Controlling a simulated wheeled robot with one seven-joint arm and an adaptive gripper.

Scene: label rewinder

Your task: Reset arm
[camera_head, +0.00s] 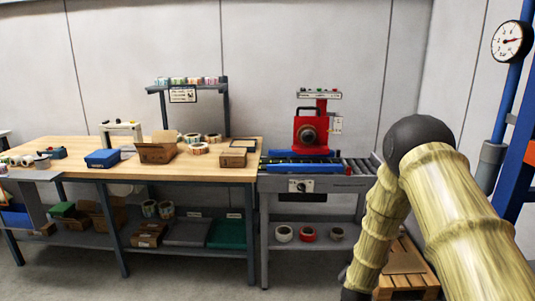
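My arm shows at the right of the head camera view as two thick, yellowish, ringed links that meet at a dark round joint. One link runs down to the lower right corner and the other hangs down beside the roller bench. My gripper is not clearly seen; the lower link ends in a dark part near the bottom edge, and anything beyond it is out of frame. A red label machine (311,131) with a dark round hub stands on the roller conveyor (351,166), left of my arm. A blue part (300,155) lies in front of its base.
A wooden workbench (75,152) with an open cardboard box (157,150), a blue box (102,158) and label rolls stands left. Under the conveyor, a shelf holds several rolls. A wooden pallet (408,283) is behind my arm. A blue post with a gauge (511,41) stands right.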

